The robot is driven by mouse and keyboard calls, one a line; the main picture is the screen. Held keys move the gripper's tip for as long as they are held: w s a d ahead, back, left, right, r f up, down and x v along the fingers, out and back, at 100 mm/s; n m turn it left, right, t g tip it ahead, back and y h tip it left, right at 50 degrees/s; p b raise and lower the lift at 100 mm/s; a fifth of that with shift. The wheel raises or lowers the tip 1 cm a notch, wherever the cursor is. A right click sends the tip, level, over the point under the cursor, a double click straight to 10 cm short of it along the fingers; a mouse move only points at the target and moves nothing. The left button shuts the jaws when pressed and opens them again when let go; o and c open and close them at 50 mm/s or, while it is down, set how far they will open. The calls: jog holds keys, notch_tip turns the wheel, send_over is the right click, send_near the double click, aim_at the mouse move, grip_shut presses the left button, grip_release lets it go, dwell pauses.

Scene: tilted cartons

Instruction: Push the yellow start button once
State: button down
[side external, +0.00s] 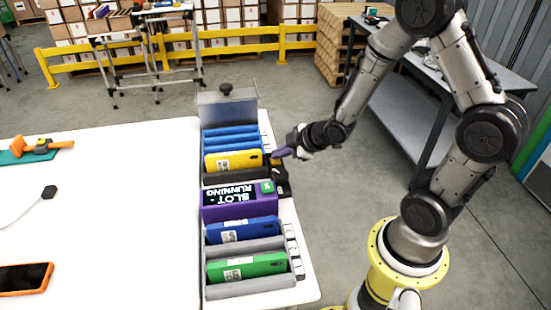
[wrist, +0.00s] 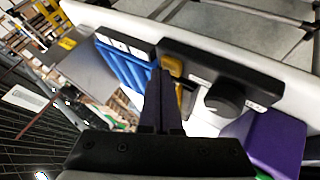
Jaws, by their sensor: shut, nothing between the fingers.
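The yellow start button (wrist: 172,65) sits on a black control panel (wrist: 205,68), beside a round black knob (wrist: 225,97) in the wrist view. My gripper (wrist: 160,72) is shut and empty, its dark fingertips right beside the button and partly covering it. I cannot tell whether they touch it. In the side view my gripper (side external: 278,153) reaches in from the right over the panel (side external: 281,182), and its fingertips hide most of the button. A purple unit (side external: 240,211) beside the panel has a screen reading "SLOT RUNNING" and a green patch.
A yellow carton (side external: 233,161) and blue slats (side external: 231,133) stand behind the purple unit. A blue carton (side external: 243,231) and a green carton (side external: 247,266) lean in front of it, between grey dividers. The white table (side external: 110,220) is mostly clear, with an orange-framed tablet (side external: 22,278) at its left.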

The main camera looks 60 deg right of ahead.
aim_at(279, 161)
dwell(0.3)
jog(key=shift+r, duration=0.9)
jog(key=shift+r, duration=0.1)
jog(key=shift+r, duration=2.4)
jog(key=shift+a, duration=0.1)
